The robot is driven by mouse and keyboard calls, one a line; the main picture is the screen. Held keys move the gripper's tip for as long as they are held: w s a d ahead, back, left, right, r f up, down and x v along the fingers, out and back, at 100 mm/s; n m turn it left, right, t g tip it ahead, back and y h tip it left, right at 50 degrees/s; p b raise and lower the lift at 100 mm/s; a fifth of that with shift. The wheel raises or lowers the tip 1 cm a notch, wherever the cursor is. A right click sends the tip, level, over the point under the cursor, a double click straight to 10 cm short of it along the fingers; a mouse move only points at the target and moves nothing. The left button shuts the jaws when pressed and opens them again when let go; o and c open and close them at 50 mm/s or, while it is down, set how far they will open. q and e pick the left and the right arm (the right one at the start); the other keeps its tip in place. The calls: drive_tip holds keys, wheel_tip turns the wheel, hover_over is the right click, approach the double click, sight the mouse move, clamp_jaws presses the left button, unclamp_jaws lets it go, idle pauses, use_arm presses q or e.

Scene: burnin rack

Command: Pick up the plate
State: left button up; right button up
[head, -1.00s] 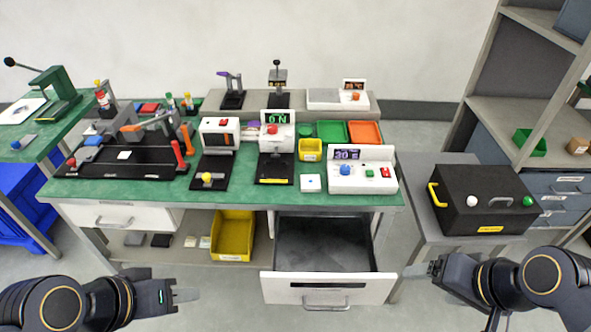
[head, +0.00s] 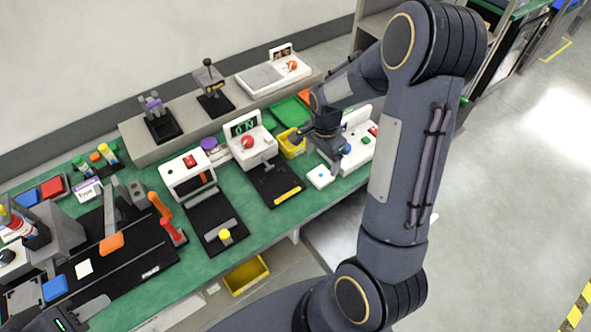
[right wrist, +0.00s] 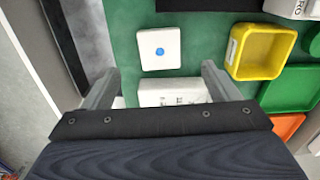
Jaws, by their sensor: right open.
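The plate, a small white square with a blue dot (head: 320,177), lies flat on the green bench top near its front edge. In the right wrist view the plate (right wrist: 159,49) lies just beyond the fingertips, roughly centred between them. My right gripper (right wrist: 160,76) is open and empty above the bench. In the head view my right gripper (head: 328,150) hangs close to the plate, its fingers partly hidden. My left gripper (head: 80,315) is mostly cut off at the bottom left; its jaws are unclear.
A yellow bin (right wrist: 262,51) and a green tray (right wrist: 290,90) are close by. A black-based fixture (head: 275,185) stands left of the plate.

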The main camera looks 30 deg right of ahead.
sight(320, 176)
wheel_tip(320, 176, down, 3)
drive_tip(key=shift+s+d+f+b, duration=0.1)
drive_tip(key=shift+s+d+b, duration=0.05)
drive_tip(key=shift+b, duration=0.9)
wheel_tip(320, 176, down, 5)
drive_tip(key=b, duration=0.3)
drive_tip(key=shift+r, duration=0.25)
drive_tip(key=c, duration=1.1)
drive_tip(key=shift+r, duration=0.1)
